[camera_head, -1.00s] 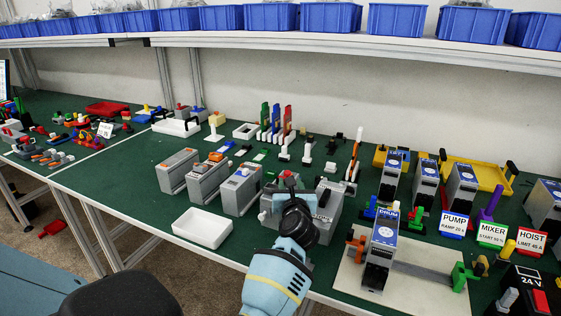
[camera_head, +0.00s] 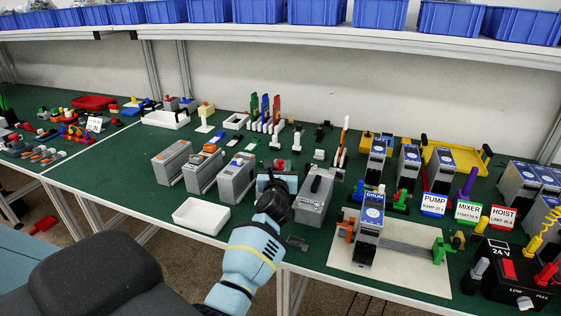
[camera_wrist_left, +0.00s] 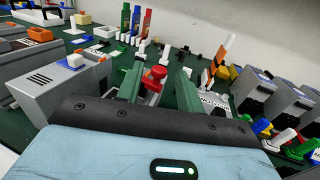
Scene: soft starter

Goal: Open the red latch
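A red latch (camera_wrist_left: 155,76) stands up on a grey housing in the left wrist view. My left gripper (camera_wrist_left: 158,84) has its two fingers apart, one on each side of the latch; I cannot tell whether either touches it. In the head view my left gripper (camera_head: 274,194) is over a grey box between two other grey boxes, and its hand hides most of that box and the latch. My right gripper is not in view.
A grey box (camera_head: 236,180) stands close on the left and a larger grey one (camera_head: 314,197) on the right. A white tray (camera_head: 201,216) lies near the front edge. A white board (camera_head: 400,266) with a blue-topped unit (camera_head: 370,225) is farther right.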

